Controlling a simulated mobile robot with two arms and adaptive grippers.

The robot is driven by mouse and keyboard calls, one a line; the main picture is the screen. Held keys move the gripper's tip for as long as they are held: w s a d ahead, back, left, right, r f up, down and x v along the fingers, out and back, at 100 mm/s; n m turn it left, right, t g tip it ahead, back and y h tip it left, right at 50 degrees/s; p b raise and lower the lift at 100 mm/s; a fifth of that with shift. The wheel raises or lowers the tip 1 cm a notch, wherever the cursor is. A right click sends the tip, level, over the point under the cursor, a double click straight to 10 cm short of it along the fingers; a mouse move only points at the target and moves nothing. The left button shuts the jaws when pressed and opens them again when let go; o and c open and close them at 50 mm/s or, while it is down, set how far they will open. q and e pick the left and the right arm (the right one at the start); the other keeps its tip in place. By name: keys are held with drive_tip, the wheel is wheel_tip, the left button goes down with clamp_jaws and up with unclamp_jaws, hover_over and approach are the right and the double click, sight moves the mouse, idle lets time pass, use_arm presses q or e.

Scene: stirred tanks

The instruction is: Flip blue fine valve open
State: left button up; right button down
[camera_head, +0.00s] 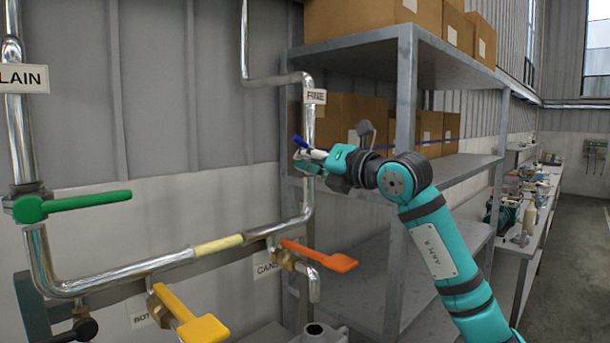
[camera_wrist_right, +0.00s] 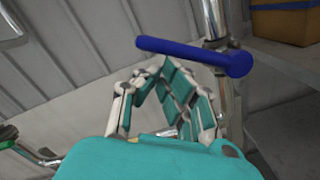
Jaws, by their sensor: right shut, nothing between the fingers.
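The blue fine valve handle (camera_wrist_right: 190,51) lies across the upper middle of the right wrist view, joined at its right end to a shiny vertical pipe (camera_wrist_right: 214,18). The rest of the handle is partly hidden in the head view. My left gripper is not in view.
Green (camera_head: 75,205), orange (camera_head: 320,256) and yellow (camera_head: 202,328) valve handles sit on the pipes to the left and below. A metal shelf (camera_head: 405,95) with cardboard boxes (camera_head: 365,15) stands close behind my right arm.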

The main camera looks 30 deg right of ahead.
sight(304, 142)
drive_tip(key=r+m, duration=0.1)
drive_tip(key=m, duration=0.1)
drive_tip(key=d+r+m, duration=0.1)
drive_tip(key=r+m, duration=0.1)
drive_tip(key=shift+w+d+p, duration=0.1)
drive_tip(key=shift+w+p, duration=0.1)
drive_tip(key=shift+p, duration=0.15)
drive_tip(key=shift+w+d+r+m+h+p, duration=0.1)
drive_tip(key=shift+w+d+r+m+p, duration=0.15)
drive_tip(key=shift+d+r+m+p, duration=0.65)
drive_tip(key=shift+w+d+r+m+h+b, duration=0.15)
drive_tip(key=shift+d+m, duration=0.3)
drive_tip(key=shift+m, duration=1)
drive_tip(key=shift+w+d+r+m+h+p, duration=0.1)
drive_tip(key=shift+w+d+r+m+p, duration=0.2)
drive_tip(key=shift+d+r+m+p, duration=0.6)
drive_tip(key=shift+a+f+m+b, duration=0.2)
drive_tip(key=shift+f+m+b, duration=0.15)
drive_tip(key=shift+f+b, duration=0.1)
drive_tip(key=shift+d, duration=0.1)
